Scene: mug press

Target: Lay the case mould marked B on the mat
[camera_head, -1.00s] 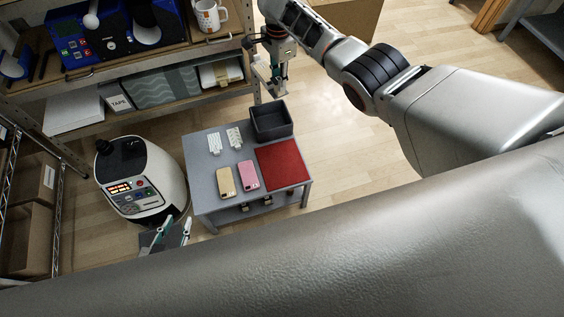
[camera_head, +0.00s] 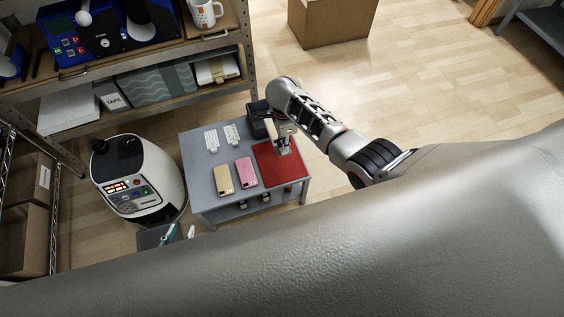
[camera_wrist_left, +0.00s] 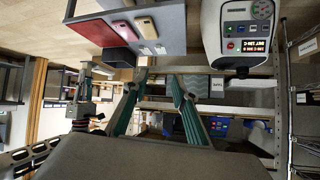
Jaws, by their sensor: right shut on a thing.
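The red mat (camera_head: 268,170) lies at the right of the grey table in the head view. My right gripper (camera_head: 284,149) is over the mat's upper right part, pointing down, and is shut on a pale thing that looks like a case mould. The gripper mostly hides it; no letter is readable, and I cannot tell whether it touches the mat. My left gripper (camera_head: 180,234) is open and empty, low beside the table's front left; its spread teal fingers show in the left wrist view (camera_wrist_left: 153,88).
A gold phone case (camera_head: 223,180) and a pink phone case (camera_head: 246,172) lie left of the mat. Two white patterned pieces (camera_head: 211,140) (camera_head: 232,135) lie behind them. A dark bin (camera_head: 258,122) is partly hidden by my right arm. A white machine (camera_head: 138,178) stands left of the table (camera_head: 195,172).

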